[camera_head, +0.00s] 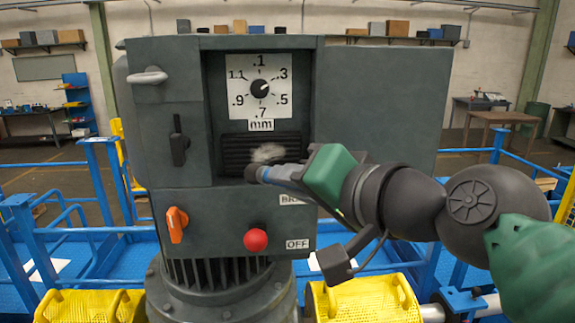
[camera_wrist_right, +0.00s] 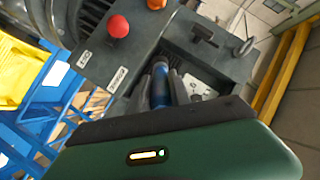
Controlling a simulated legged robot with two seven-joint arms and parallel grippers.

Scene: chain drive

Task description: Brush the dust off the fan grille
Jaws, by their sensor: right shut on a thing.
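The fan grille (camera_head: 236,162) is a dark slatted panel in the recess of the grey machine cabinet, below the dial. A pale, fuzzy patch of dust (camera_head: 268,153) shows on its middle. My right gripper (camera_head: 296,177) is shut on a blue-handled brush (camera_head: 277,174). The dark end of the brush points left, at the grille's lower edge just below the dust; I cannot tell whether it touches. In the right wrist view, the blue handle (camera_wrist_right: 160,88) sits between the two dark fingers. My left gripper is not in view.
Below the grille are an orange switch (camera_head: 176,224) and a red button (camera_head: 255,240). A black handle (camera_head: 179,141) is left of the recess, and an open grey door (camera_head: 395,110) is at right. Blue railings (camera_head: 80,245) and yellow guards (camera_head: 362,300) surround the machine.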

